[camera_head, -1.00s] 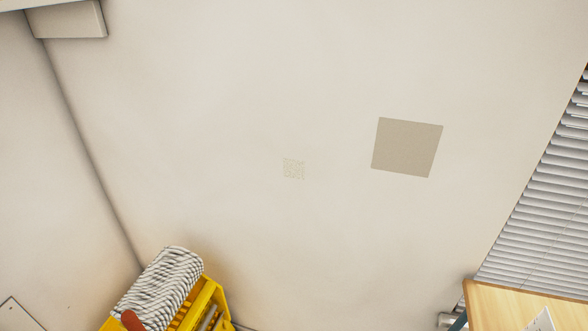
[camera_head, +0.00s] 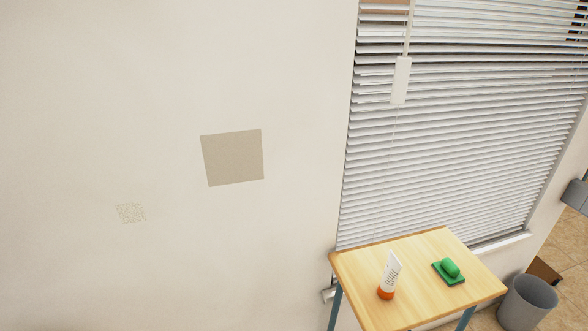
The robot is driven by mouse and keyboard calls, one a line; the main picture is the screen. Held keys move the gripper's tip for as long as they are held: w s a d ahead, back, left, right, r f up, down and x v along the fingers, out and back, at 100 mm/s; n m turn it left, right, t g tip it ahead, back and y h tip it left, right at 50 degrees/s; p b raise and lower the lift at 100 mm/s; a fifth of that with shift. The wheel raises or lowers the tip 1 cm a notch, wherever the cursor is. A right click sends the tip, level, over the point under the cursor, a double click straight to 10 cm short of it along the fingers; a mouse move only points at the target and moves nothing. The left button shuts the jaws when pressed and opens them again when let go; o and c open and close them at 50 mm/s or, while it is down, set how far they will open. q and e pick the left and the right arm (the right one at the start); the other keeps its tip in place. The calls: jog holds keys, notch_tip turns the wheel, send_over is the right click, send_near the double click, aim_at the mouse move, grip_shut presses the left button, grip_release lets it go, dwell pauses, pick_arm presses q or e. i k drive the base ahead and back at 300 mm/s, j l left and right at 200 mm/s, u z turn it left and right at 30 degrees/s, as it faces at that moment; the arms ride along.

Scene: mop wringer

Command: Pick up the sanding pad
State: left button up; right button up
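A small green pad with a rounded green top (camera_head: 449,269), which looks like the sanding pad, lies on the right part of a light wooden table (camera_head: 350,275) in the head view. A white tube with an orange cap (camera_head: 389,276) stands on the same table, to the left of the pad. Neither of my grippers is in view.
A window with white blinds (camera_head: 450,130) is behind the table. A grey bin (camera_head: 527,302) stands on the tiled floor right of the table. A beige square (camera_head: 233,157) and a small speckled patch (camera_head: 131,213) are on the wall.

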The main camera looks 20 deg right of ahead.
aim_at(447, 268)
jog(key=z, duration=1.65)
jog(key=l+u, duration=0.15)
jog(key=u, duration=0.15)
